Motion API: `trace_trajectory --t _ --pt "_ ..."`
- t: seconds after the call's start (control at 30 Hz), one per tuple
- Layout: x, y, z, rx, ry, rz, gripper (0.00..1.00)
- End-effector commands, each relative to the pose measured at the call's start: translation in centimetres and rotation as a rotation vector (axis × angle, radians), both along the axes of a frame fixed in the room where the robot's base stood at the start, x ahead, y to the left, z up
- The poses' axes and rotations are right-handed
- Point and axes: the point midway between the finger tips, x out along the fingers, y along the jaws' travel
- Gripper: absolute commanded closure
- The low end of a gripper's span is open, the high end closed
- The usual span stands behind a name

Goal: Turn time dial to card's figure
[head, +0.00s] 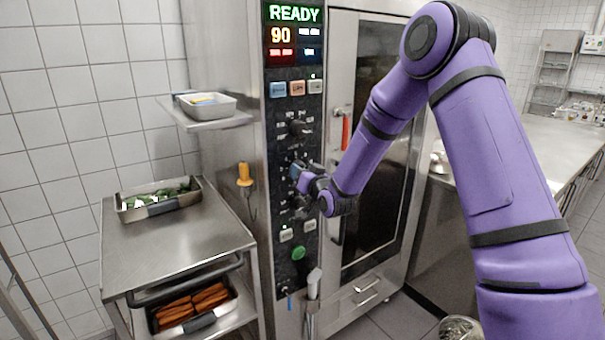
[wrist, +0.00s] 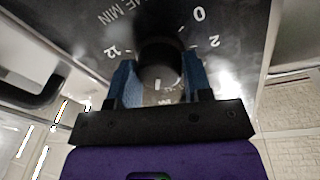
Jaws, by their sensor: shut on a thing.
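The time dial (wrist: 160,62) is a black round knob on the dark panel, with "ME MIN" printed upside down beside it in the wrist view. The figures 0, 2 and 12 show around it; other figures are hidden by my gripper. A white mark on the knob points toward the bottom of the wrist view; I cannot tell which figure it meets. My gripper (wrist: 160,78) is shut on the dial, one blue finger on each side. In the head view my gripper (head: 300,176) is at the panel's middle knob and covers most of it. I cannot make out a card with a figure.
The oven panel (head: 284,130) shows READY and 90, with another knob (head: 297,128) above my gripper and a green button (head: 298,253) below. A steel trolley (head: 170,250) and a shelf (head: 212,122) with a tray (head: 207,106) stand left. A red-handled oven door is right.

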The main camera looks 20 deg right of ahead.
Motion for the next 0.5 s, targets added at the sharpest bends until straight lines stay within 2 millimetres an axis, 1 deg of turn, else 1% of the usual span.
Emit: trace_trajectory --t 0.2,0.5 --pt "-0.08 -0.09 -0.21 0.08 0.032 -0.001 0.78" --pt "-0.08 -0.07 -0.23 0.116 0.045 -0.001 0.78"
